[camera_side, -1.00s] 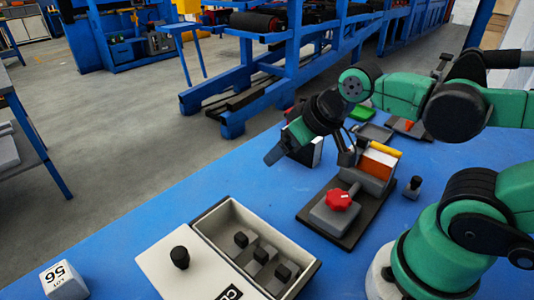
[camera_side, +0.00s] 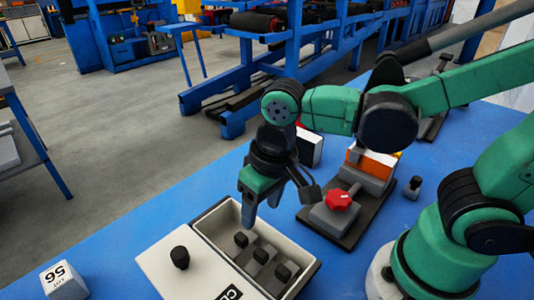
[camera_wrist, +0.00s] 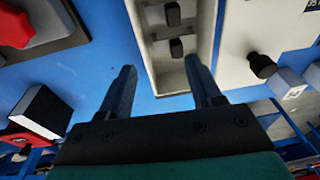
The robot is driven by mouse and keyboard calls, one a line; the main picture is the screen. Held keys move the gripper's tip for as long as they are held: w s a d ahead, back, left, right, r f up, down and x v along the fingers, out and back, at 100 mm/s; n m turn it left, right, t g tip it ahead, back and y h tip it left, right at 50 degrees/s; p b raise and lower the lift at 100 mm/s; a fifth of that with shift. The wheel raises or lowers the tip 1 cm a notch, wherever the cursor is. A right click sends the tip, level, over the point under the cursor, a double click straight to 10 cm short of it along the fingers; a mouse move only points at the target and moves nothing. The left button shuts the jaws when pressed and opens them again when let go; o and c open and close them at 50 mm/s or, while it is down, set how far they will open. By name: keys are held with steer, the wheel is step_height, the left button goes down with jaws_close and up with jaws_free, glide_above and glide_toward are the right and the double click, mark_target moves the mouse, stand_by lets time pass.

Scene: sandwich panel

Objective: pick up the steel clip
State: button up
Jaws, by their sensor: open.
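The open light-grey box (camera_side: 205,218) at the lower middle of the side view holds a few grey pieces with dark tops (camera_side: 261,255); they may be the clips, but I cannot tell. Two such pieces (camera_wrist: 176,48) show in the wrist view, inside the box (camera_wrist: 149,62). The pale lid (camera_side: 150,263) with a black knob lies slid to one side, its lettering partly cut off. My gripper (camera_side: 278,203) points down over the far end of the box, fingers apart. In the wrist view my gripper (camera_wrist: 161,67) is empty, its fingers near the box's end.
A fixture with a red knob (camera_side: 339,200) and an orange block (camera_side: 366,163) stands right of the box. A small black-knobbed piece (camera_side: 413,188) is farther right. A white block marked 56 (camera_side: 64,281) sits at lower left. Blue table is bare between.

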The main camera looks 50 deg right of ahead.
mark_target(261, 253)
steer(key=shift+s+a+f+g+h, duration=0.15)
steer(key=shift+s+a+f+g, duration=0.25)
steer(key=shift+a, duration=0.2)
steer(key=shift+s+a+f+g+h, duration=0.2)
steer(key=shift+s+a+g, duration=0.1)
steer(key=shift+s+a, duration=0.2)
steer(key=shift+a+f, duration=0.2)
steer(key=shift+f, duration=2.65)
jaws_close()
